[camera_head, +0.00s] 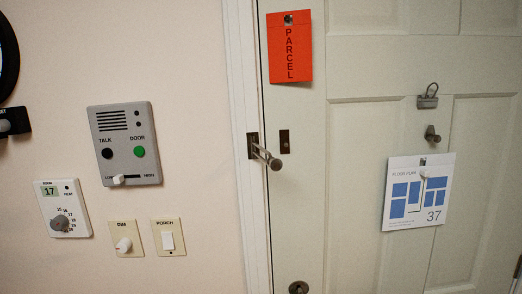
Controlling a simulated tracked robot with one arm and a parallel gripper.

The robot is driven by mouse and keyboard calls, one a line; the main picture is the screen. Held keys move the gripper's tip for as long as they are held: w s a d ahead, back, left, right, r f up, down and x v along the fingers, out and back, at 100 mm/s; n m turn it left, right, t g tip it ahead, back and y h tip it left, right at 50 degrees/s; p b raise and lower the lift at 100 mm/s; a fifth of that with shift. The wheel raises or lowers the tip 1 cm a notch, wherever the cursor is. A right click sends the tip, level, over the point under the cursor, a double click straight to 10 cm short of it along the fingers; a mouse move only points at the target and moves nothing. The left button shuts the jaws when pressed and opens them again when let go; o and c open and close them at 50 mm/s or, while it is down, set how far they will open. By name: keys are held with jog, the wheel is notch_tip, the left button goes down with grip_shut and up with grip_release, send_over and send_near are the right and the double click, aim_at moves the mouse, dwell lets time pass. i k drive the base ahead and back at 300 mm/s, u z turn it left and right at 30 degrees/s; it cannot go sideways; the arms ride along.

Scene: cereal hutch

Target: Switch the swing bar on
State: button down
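The swing bar (265,156) is a metal bar on a dark plate fixed to the white door frame. It slants down to the right in the picture, and its rounded end shows in front of the door's edge. A small dark catch plate (284,141) sits on the pale door (350,70), just right of the bar. The bar's end appears below this plate. I cannot tell whether the bar touches the catch. My gripper is not seen in this view.
A grey intercom (124,120), thermostat (62,208), dimmer (125,239) and porch switch (168,238) are on the left wall. A red parcel tag (290,50), a floor plan (418,192), hooks (431,134) and a lock (298,287) are on the door. Dark objects show at the left edge.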

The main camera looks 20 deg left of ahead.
aim_at(276, 164)
jog(key=z, duration=0.05)
jog(key=i, duration=1)
jog(key=u, duration=0.05)
